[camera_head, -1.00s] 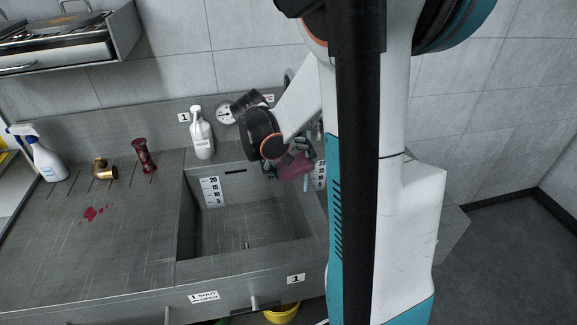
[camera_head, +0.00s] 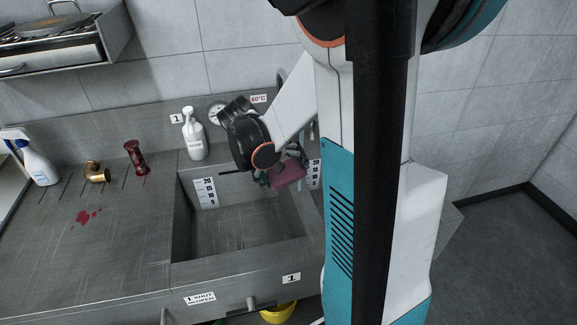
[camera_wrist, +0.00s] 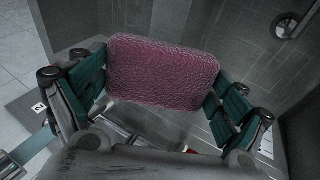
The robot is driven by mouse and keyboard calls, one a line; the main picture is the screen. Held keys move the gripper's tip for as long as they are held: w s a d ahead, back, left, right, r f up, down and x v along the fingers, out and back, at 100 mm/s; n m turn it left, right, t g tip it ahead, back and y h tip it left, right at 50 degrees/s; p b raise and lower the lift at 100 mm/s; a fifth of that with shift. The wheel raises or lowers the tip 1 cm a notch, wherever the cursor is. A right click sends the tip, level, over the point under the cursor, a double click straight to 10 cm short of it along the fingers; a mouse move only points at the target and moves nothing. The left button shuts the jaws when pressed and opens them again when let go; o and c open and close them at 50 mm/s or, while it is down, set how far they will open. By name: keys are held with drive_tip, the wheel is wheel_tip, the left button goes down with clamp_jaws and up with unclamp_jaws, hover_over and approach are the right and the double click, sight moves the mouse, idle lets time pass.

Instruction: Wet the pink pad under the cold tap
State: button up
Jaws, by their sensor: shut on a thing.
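The pink pad (camera_head: 288,174) is held by my gripper (camera_head: 279,175) above the right back part of the sink basin (camera_head: 240,225). In the wrist view the pad (camera_wrist: 163,72) is a textured pink block, pinched at both ends between the teal fingers of my gripper (camera_wrist: 160,85). The cold tap cannot be made out, as my arm covers the area behind the basin's right side. No water stream is visible.
A white pump bottle (camera_head: 194,135) and a round gauge (camera_head: 216,112) stand behind the basin, near a 60°C label (camera_head: 259,99). A spray bottle (camera_head: 38,163), brass elbow (camera_head: 97,172), dark red piece (camera_head: 136,157) and red stain (camera_head: 86,216) are on the left counter.

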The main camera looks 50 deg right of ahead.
sight(280, 182)
drive_tip(key=shift+s+a, duration=0.7)
drive_tip(key=shift+a, duration=0.35)
drive_tip(key=shift+s+a, duration=0.7)
drive_tip(key=shift+a, duration=0.35)
drive_tip(key=shift+r, duration=0.1)
drive_tip(key=s+a+r+p, duration=0.2)
drive_tip(key=a+r+p, duration=0.2)
drive_tip(key=shift+s, duration=0.35)
drive_tip(key=shift+s+a+f, duration=0.1)
idle(0.6)
